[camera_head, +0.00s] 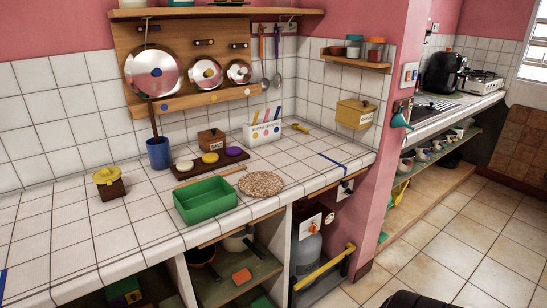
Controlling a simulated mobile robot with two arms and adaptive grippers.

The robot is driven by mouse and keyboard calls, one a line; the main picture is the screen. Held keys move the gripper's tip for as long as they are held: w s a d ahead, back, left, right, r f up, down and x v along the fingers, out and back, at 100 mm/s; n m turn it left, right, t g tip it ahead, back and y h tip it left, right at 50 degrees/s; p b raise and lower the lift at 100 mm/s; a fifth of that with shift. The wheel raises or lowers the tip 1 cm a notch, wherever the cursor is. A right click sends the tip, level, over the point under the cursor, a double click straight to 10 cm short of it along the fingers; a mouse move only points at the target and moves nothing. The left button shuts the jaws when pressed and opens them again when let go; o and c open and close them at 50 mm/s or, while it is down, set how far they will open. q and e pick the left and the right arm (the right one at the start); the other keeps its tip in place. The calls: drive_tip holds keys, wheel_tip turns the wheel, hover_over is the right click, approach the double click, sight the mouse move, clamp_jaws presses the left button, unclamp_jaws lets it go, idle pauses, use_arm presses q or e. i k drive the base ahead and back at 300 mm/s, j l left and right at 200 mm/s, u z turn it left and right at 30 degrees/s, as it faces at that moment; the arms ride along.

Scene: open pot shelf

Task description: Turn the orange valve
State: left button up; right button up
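A small orange valve (311,230) shows in the head view, on a white plate in the open bay under the tiled counter. It sits just above a grey gas cylinder (307,255). It is small in the picture, and I cannot tell which way its handle is turned. A red-orange part (329,218) is at the plate's right edge. Neither of my grippers is in view.
The tiled counter (110,235) overhangs the bay. A yellow bar (323,268) stands slanted at the bay's front. A pink wall edge (375,215) borders it on the right. A green bin (206,201) stands on the counter. The tiled floor (450,240) at right is clear.

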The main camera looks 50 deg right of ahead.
sight(312, 228)
drive_tip(key=z, duration=1.9)
drive_tip(key=i+l+u, duration=0.15)
drive_tip(key=u, duration=0.2)
drive_tip(key=i+l+u, duration=0.1)
drive_tip(key=l+u, duration=0.25)
drive_tip(key=i+l+u, duration=0.1)
drive_tip(key=u, duration=0.25)
